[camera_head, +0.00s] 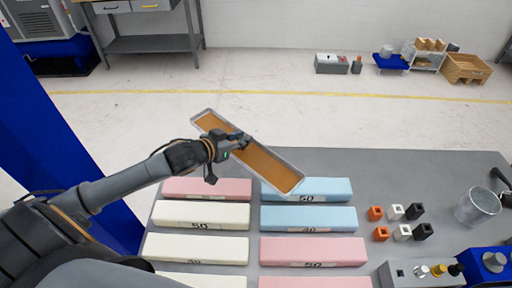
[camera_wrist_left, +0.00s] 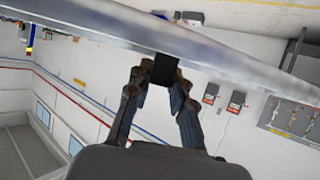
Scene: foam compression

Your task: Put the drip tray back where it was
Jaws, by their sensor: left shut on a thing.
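The drip tray (camera_head: 270,167) is a long, shallow metal tray with an orange-brown inside. In the head view it is held at a slant above the far edge of the grey table (camera_head: 400,167). My left gripper (camera_head: 240,141) is shut on the tray near the middle of its long side. In the left wrist view the gripper (camera_wrist_left: 154,72) grips the tray's grey edge (camera_wrist_left: 225,58), which crosses the top of the picture. My right gripper is not in view.
Pink, white and blue foam blocks (camera_head: 308,218) lie in two columns on the table. Small orange, white and black cubes (camera_head: 397,212), a clear cup (camera_head: 477,206) and a device with knobs (camera_head: 420,272) stand at the right. The table's far middle is bare.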

